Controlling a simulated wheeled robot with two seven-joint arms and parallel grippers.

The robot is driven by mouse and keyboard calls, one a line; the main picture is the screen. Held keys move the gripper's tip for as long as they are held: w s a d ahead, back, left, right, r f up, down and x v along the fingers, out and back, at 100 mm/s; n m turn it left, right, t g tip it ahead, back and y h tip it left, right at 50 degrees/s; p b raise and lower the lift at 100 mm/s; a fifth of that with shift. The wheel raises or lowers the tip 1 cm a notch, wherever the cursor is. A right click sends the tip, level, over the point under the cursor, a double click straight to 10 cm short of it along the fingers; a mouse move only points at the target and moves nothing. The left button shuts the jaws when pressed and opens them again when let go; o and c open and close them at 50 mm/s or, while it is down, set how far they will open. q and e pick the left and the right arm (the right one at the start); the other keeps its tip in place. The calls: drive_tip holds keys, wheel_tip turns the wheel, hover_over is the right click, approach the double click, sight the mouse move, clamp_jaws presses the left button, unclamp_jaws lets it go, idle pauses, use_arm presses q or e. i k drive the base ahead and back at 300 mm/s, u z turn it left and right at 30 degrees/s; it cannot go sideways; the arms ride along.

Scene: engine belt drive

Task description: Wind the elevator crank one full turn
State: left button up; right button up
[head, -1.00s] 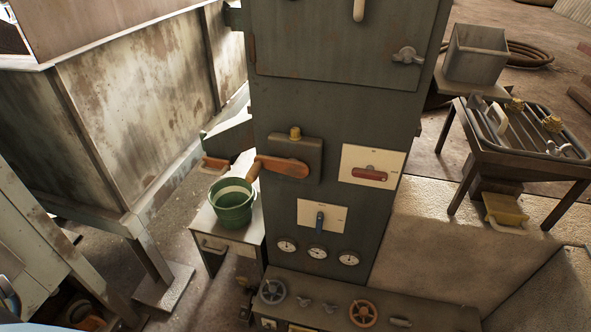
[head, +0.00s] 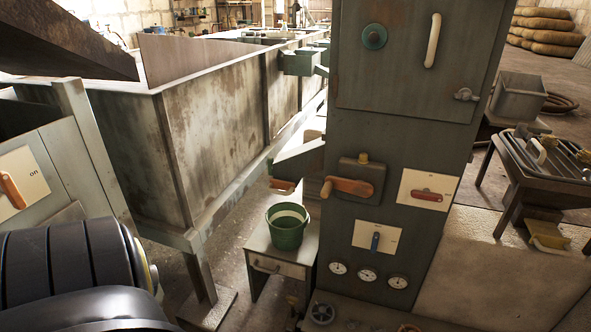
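The crank (head: 351,187) is an orange-red arm on a dark box on the front of the grey-green cabinet. A yellow cap sits on top of the box. Its arm lies nearly level, with a wooden handle (head: 326,188) at its left end. Nothing touches it. Whether this is the elevator crank, no readable label shows. Neither gripper is in view; one dark, ribbed part of my own body fills the lower left.
A green bucket (head: 287,226) stands on a small stand left of the cabinet (head: 401,120). A large metal tank (head: 215,140) stands at the left, a tray table (head: 548,160) at the right.

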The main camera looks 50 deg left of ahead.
sight(358, 187)
drive_tip(key=k, duration=0.4)
drive_tip(key=u, duration=1.6)
drive_tip(key=i, duration=0.5)
